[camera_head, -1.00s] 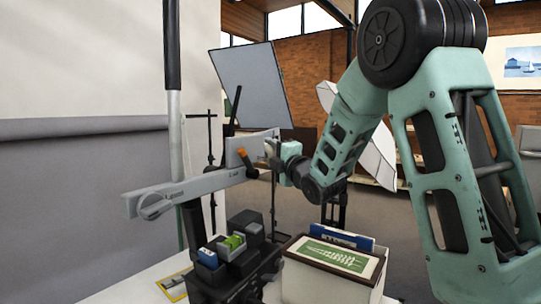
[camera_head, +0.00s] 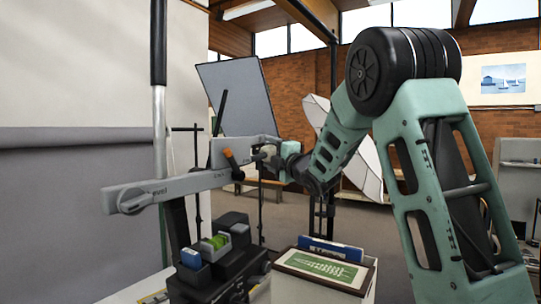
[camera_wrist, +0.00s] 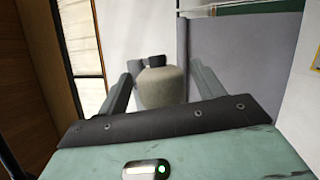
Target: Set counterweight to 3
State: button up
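A long grey beam (camera_head: 190,184) with a round knob at its left end and an orange-tipped lever (camera_head: 230,158) stands above the table. A small pale knob-like piece, which looks like the counterweight (camera_head: 263,154), sits at the beam's right end. My gripper (camera_head: 279,159) reaches it from the right. In the wrist view, a beige-grey rounded cylinder (camera_wrist: 161,88), apparently the same piece, lies between my two fingers (camera_wrist: 163,80). The fingers flank it closely on both sides; whether they press on it cannot be told. No scale numbers are readable.
Below the beam is a black unit (camera_head: 220,262) with blue and green blocks. A box (camera_head: 322,270) with a green-labelled top and a blue folder stands right of it. A tilted grey panel (camera_head: 238,92) is behind. A pole (camera_head: 159,130) stands left.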

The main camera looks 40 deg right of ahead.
jog(key=shift+s, duration=0.1)
jog(key=shift+s+f+b, duration=0.2)
jog(key=shift+s+b, duration=0.2)
jog(key=b+v, duration=0.7)
jog(key=v, duration=0.9)
jog(key=shift+s, duration=0.25)
